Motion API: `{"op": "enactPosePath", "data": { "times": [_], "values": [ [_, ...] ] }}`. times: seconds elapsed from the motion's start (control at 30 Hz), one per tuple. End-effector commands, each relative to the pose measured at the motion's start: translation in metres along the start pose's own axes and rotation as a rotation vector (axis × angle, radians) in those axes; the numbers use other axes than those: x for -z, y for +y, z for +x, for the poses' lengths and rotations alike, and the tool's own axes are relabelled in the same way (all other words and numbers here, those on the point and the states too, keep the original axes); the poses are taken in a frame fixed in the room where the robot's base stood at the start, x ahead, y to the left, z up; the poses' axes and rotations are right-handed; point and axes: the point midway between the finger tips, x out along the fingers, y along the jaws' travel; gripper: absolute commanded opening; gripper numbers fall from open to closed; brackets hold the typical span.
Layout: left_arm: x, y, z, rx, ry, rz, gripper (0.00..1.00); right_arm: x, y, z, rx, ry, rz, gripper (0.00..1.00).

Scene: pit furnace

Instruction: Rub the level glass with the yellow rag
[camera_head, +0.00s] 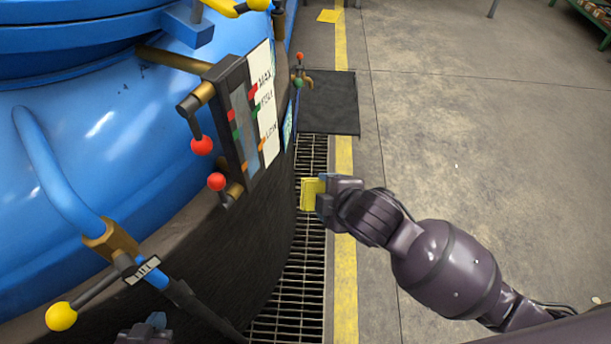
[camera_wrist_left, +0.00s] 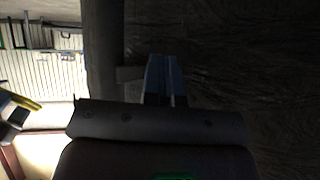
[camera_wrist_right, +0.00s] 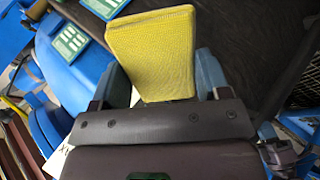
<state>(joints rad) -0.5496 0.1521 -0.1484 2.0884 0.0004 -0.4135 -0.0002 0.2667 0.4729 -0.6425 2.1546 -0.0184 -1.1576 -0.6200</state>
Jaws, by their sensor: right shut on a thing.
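The level glass (camera_head: 243,120) is a narrow grey strip in a dark frame on the side of the blue vessel, with red, green and orange marks and a white MAX scale beside it. My right gripper (camera_head: 324,194) is shut on the yellow rag (camera_head: 308,193), right of the level glass and apart from it in the head view. The rag (camera_wrist_right: 152,50) is a flat yellow pad between the fingers in the right wrist view. My left gripper (camera_head: 147,328) is low at the bottom left; its fingers (camera_wrist_left: 165,78) are together and empty.
Red-knobbed valve levers (camera_head: 201,145) (camera_head: 217,182) stick out beside the glass. A blue pipe (camera_head: 50,180) and a yellow-knobbed lever (camera_head: 62,316) stand at left. A small tap (camera_head: 299,75) is behind the gauge. Floor grating (camera_head: 291,295) runs below; open floor (camera_head: 480,130) lies right.

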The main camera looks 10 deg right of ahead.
Motion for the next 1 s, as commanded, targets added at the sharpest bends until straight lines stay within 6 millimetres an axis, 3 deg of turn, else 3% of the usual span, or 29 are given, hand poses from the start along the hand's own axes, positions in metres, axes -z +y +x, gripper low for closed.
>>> {"op": "enactPosePath", "data": {
  "times": [0.23,0.5,0.8,1.0],
  "values": [
    [-0.006,0.001,0.002,-0.001,-0.008,-0.001,0.00,0.024,0.010,-0.007,-0.132,0.336,-0.171,0.50],
    [-0.016,0.002,0.005,-0.003,-0.025,-0.001,0.00,0.050,0.025,-0.025,-0.276,0.651,-0.249,0.50],
    [-0.017,0.004,0.010,-0.006,-0.025,0.000,0.00,0.067,0.039,-0.048,-0.409,0.808,-0.227,0.50],
    [-0.007,0.004,0.012,-0.007,-0.006,0.002,0.00,0.073,0.045,-0.049,-0.433,0.818,-0.221,0.50]
  ]
}}
